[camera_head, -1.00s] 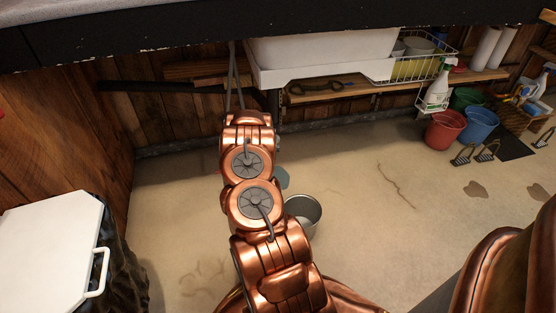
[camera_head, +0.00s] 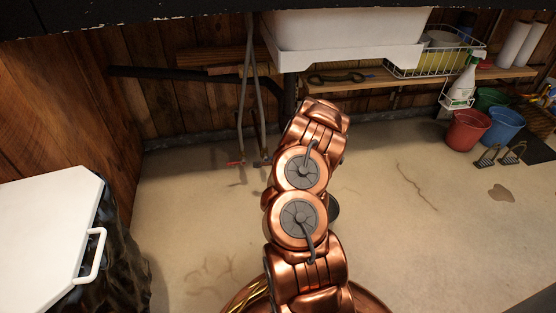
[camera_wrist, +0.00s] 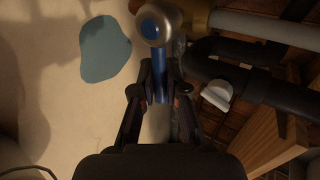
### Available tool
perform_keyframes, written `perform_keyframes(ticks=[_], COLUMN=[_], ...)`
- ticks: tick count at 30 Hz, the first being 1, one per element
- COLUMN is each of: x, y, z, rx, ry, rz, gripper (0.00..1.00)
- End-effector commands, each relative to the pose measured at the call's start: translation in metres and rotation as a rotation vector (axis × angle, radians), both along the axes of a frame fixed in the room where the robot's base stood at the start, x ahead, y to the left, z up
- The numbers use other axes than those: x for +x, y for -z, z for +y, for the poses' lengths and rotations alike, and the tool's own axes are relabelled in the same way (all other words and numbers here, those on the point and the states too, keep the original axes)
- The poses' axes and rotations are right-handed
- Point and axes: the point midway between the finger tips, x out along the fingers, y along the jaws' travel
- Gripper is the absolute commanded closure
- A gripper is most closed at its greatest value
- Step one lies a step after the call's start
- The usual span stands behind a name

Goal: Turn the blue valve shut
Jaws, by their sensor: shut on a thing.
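The blue valve (camera_wrist: 160,82) shows in the wrist view as a blue lever hanging from a round metal hub with a blue centre. The hub sits on a brass-coloured pipe fitting at the top of the picture. My gripper (camera_wrist: 159,72) has its two dark fingers on either side of the lever and is shut on it. In the head view my arm hides the gripper and the blue valve. A red valve handle (camera_head: 235,163) shows there at the foot of the left grey supply pipe.
Dark drain pipes (camera_wrist: 235,70) and wooden boards lie right of the fingers. A puddle (camera_wrist: 104,48) is on the floor. A white sink (camera_head: 345,40) hangs above; a white-lidded bin (camera_head: 48,235) stands left. Red (camera_head: 466,130) and blue (camera_head: 503,125) buckets stand right.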

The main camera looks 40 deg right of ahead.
Motion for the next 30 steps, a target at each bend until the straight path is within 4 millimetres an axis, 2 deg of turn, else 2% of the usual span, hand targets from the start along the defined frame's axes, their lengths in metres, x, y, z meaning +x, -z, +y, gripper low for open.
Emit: perform_keyframes(ticks=[10,11,18,30], x=[0.0005,0.0005,-0.0004,-0.0034], y=[-0.0005,-0.0005,-0.0001,-0.002], z=[-0.0006,-0.0006,-0.001,0.0003], rx=[0.0,0.0,0.001,0.003], ry=[0.0,0.0,0.001,0.003], rz=[-0.002,-0.002,-0.002,-0.001], gripper=[1.0,0.86,0.61,0.61])
